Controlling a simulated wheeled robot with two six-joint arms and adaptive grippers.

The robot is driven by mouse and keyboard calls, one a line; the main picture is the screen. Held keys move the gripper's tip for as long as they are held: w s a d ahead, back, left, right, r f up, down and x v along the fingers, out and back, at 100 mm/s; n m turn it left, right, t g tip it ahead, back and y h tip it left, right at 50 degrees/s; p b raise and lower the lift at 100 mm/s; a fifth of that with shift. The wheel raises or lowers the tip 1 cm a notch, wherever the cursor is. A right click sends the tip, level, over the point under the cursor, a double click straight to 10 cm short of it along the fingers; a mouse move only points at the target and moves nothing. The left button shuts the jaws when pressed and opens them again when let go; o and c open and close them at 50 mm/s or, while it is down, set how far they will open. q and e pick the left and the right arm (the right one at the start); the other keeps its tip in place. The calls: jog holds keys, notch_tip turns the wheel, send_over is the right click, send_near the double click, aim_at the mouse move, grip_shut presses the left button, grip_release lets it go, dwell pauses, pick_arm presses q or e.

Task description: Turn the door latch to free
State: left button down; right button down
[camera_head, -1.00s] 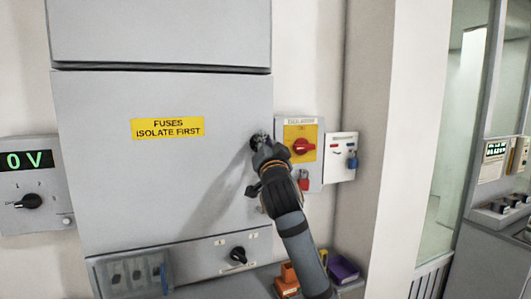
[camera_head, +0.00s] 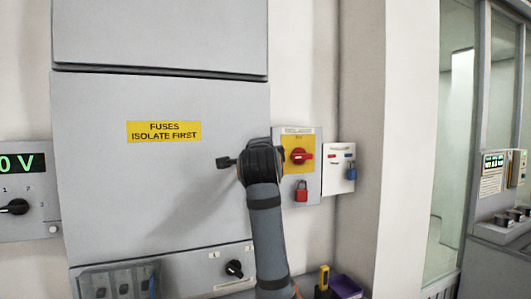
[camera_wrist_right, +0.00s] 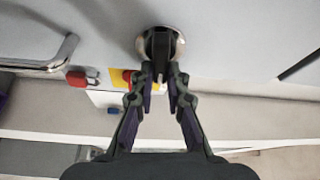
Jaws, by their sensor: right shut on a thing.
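The grey cabinet door (camera_head: 150,180) is closed and carries a yellow label reading "FUSES ISOLATE FIRST" (camera_head: 164,131). The door latch (camera_wrist_right: 160,45) is a dark knob in a round metal collar, seen in the right wrist view. My right gripper (camera_wrist_right: 160,75) is shut on the latch, one finger on each side. In the head view my right arm and wrist (camera_head: 260,165) hide the latch and the fingertips at the door's right edge. My left gripper is not in view.
Right of the door is an isolator with a red handle (camera_head: 300,156) on yellow, with a red padlock (camera_head: 301,191) below. Beside it hangs a white plate (camera_head: 338,167) with a blue padlock (camera_head: 351,170). A 0 V meter box (camera_head: 22,190) is at left.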

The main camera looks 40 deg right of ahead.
jog(key=shift+w+a+f+m, duration=0.1)
jog(key=shift+w+f+m, duration=0.1)
jog(key=shift+m, duration=0.3)
jog(key=shift+m+g+y, duration=0.3)
jog(key=c, duration=1.5)
grip_release()
jog(key=shift+o, duration=0.8)
jog(key=shift+a, duration=0.1)
jog(key=shift+w+a, duration=0.15)
jog(key=shift+w, duration=0.05)
jog(key=v, duration=1.2)
